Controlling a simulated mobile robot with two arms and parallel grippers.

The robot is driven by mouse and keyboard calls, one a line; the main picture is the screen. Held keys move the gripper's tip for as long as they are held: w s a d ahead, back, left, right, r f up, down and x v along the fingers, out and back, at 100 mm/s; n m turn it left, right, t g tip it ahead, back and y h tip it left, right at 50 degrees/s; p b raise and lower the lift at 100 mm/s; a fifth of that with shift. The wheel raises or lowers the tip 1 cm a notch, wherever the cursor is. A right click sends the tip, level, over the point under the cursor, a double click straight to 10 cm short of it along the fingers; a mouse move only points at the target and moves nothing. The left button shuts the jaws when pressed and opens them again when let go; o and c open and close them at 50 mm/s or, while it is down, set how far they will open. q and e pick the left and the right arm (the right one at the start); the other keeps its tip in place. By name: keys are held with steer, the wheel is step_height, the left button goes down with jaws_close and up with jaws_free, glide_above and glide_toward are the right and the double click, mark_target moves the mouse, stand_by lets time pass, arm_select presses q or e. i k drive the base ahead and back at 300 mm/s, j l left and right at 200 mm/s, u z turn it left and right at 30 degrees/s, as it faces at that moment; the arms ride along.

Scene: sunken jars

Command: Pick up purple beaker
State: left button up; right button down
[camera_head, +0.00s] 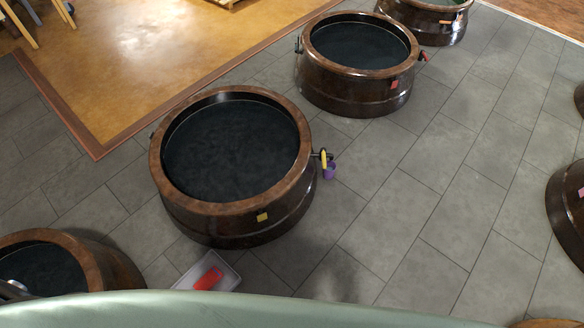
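A small purple beaker (330,170) shows at the right side of the middle brown jar (176,190), just outside its rim. A yellow piece (323,159) and a dark bracket sit right against it; I cannot tell whether the beaker hangs from them. Neither of my grippers can be made out in the head view.
The middle jar holds dark liquid and carries a yellow tag (262,217). Another jar (345,92) with a red tag stands behind it. A pale tray (226,282) with a red object (208,278) lies in front. Grey tiled floor (400,200) is clear to the right.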

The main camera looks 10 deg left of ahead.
mark_target(328, 173)
steer(key=i+l+u, duration=0.25)
steer(key=u, duration=0.2)
steer(key=i+l+u, duration=0.15)
steer(key=l+u, duration=0.35)
steer(key=i+l+u, duration=0.1)
steer(key=l+u, duration=0.35)
